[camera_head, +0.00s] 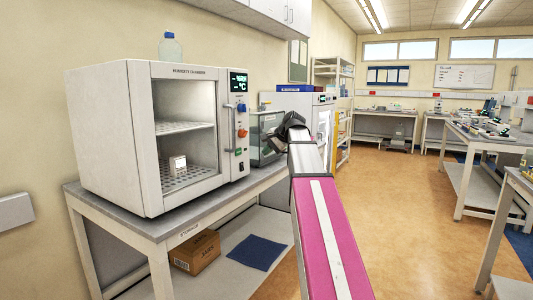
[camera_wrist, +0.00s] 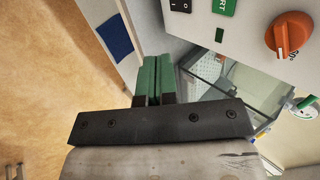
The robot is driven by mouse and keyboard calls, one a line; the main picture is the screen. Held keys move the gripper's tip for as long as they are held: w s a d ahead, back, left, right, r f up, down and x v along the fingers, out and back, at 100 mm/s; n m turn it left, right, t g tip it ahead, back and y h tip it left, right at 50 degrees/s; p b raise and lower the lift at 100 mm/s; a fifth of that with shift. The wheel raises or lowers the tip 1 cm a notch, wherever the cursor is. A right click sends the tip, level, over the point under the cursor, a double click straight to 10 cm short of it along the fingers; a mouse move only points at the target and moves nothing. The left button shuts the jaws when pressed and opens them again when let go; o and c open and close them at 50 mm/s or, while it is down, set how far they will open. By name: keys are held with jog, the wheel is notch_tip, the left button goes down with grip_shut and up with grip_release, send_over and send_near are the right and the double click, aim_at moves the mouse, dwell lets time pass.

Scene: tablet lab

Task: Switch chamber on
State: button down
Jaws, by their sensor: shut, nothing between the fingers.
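The white humidity chamber (camera_head: 110,140) stands on a bench at the left, its glass door shut. Its control panel has a lit display (camera_head: 238,83), a blue knob (camera_head: 241,108), an orange knob (camera_head: 242,133) and a green button (camera_head: 238,151). In the wrist view the orange knob (camera_wrist: 290,35), the green button (camera_wrist: 224,6) and a black rocker switch (camera_wrist: 180,5) show at the top, partly cut off. My gripper (camera_wrist: 153,62) has green fingers pressed together and empty, pointing below the panel in that view. In the head view it is right of the chamber, its fingertips unclear.
A glass-sided instrument (camera_head: 266,140) stands right of the chamber on the same bench (camera_head: 175,221). A bottle (camera_head: 170,46) is on top of the chamber. A cardboard box (camera_head: 195,252) and blue mat (camera_head: 257,252) lie on the lower shelf.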

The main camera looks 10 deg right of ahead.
aim_at(242, 167)
jog(key=shift+f, duration=0.1)
jog(key=shift+s+d+f, duration=0.1)
jog(key=shift+s+f, duration=0.05)
jog(key=shift+f, duration=0.45)
jog(key=x, duration=0.4)
jog(key=r+x, duration=0.1)
jog(key=x, duration=0.3)
jog(key=w+a+x, duration=0.1)
jog(key=x, duration=0.3)
jog(key=shift+w+r, duration=0.1)
jog(key=shift+r, duration=0.05)
jog(key=shift+w+a, duration=0.4)
jog(key=shift+a, duration=0.1)
